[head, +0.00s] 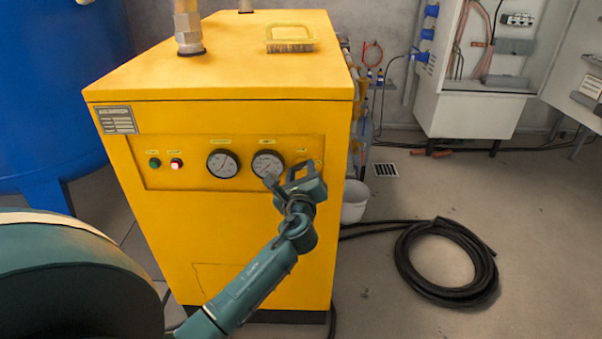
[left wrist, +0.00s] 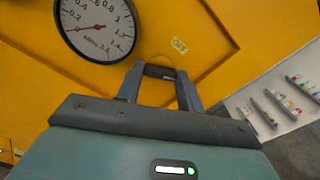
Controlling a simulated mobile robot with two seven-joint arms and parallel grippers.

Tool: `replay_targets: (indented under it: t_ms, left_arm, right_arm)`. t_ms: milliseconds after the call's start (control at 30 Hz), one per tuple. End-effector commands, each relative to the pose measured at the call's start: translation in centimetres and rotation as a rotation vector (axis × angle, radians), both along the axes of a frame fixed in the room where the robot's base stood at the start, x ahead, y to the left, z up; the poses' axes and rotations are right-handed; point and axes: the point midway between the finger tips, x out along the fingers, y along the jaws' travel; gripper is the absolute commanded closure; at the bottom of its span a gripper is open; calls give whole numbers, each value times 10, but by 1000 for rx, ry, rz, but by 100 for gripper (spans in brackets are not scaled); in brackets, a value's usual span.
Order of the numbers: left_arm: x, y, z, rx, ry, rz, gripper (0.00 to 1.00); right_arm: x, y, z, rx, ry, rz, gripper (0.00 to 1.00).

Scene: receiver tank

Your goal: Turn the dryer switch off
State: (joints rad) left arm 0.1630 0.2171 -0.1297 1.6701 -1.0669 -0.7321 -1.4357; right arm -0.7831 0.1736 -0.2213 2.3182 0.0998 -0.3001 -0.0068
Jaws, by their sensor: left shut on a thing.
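The yellow dryer cabinet (head: 230,240) stands in the middle of the head view. Its front panel carries a green button (head: 155,163), a lit red one (head: 176,164) and two round gauges. My left gripper (head: 302,172) is at the right end of this panel, beside the right gauge (head: 267,164). In the left wrist view, the left gripper (left wrist: 160,74) is shut on a small dark piece, the dryer switch (left wrist: 160,70), just below a small yellow label (left wrist: 179,45). The fingers hide most of the switch, so its setting cannot be told. The right gripper is not in view.
A brush (head: 290,38) and a pipe fitting (head: 188,30) are on the cabinet top. A blue tank (head: 50,90) stands at left. A white bucket (head: 354,202) and a coiled black hose (head: 412,268) are at right on the floor. Open electrical cabinets (head: 470,105) stand behind.

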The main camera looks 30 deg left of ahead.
Motion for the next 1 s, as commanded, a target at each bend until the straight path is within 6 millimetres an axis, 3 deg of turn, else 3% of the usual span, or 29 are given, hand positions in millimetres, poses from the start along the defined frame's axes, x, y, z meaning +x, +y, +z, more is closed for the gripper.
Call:
replay_targets:
  t_ms: [1000]
  left_arm:
    - [0,0,-2,-787,-481,3,86]
  right_arm:
    - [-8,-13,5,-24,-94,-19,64]
